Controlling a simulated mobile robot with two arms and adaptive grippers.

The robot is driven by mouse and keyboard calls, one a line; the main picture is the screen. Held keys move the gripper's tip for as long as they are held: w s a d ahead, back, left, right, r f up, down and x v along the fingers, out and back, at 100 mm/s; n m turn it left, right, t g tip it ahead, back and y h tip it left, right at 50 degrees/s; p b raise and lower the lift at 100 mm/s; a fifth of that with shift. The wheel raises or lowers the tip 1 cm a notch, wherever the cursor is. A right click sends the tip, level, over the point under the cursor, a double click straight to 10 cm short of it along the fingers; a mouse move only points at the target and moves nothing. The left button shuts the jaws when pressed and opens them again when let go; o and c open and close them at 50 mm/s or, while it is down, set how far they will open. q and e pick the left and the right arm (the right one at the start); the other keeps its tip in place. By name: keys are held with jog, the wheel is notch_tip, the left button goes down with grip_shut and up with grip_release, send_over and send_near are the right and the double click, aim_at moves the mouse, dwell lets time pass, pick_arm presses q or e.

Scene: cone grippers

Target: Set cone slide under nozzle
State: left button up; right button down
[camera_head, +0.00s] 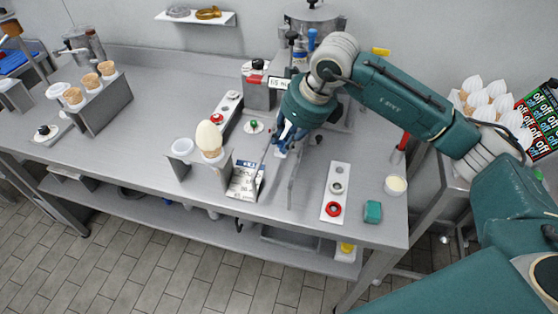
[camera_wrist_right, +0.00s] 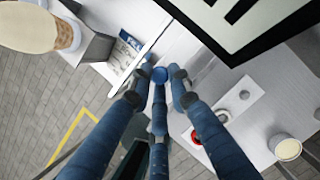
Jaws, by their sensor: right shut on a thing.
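A filled cone (camera_head: 210,137) stands upright in a bent metal holder (camera_head: 196,182) at the front middle of the bench, which looks like the cone slide. Both the cone (camera_wrist_right: 35,28) and the holder (camera_wrist_right: 88,45) show at the upper left of the right wrist view. My right gripper (camera_head: 285,140) is right of the holder, pointing down. Its blue fingers (camera_wrist_right: 160,82) are closed together on something small that I cannot make out. A steel machine (camera_head: 315,18) stands behind my right arm; its nozzle is hidden. My left gripper is out of view.
Another cone rack (camera_head: 103,103) is at left. The bench is clear between the racks.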

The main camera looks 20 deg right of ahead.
jog(key=shift+w+d, duration=0.25)
jog(key=shift+w, duration=0.2)
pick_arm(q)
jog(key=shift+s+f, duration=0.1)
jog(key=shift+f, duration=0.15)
pick_arm(e)
jog(key=shift+r, duration=0.25)
jog(key=c, duration=1.6)
grip_release()
jog(key=shift+w, duration=0.1)
jog(key=shift+f, duration=0.15)
jog(key=v, duration=1.2)
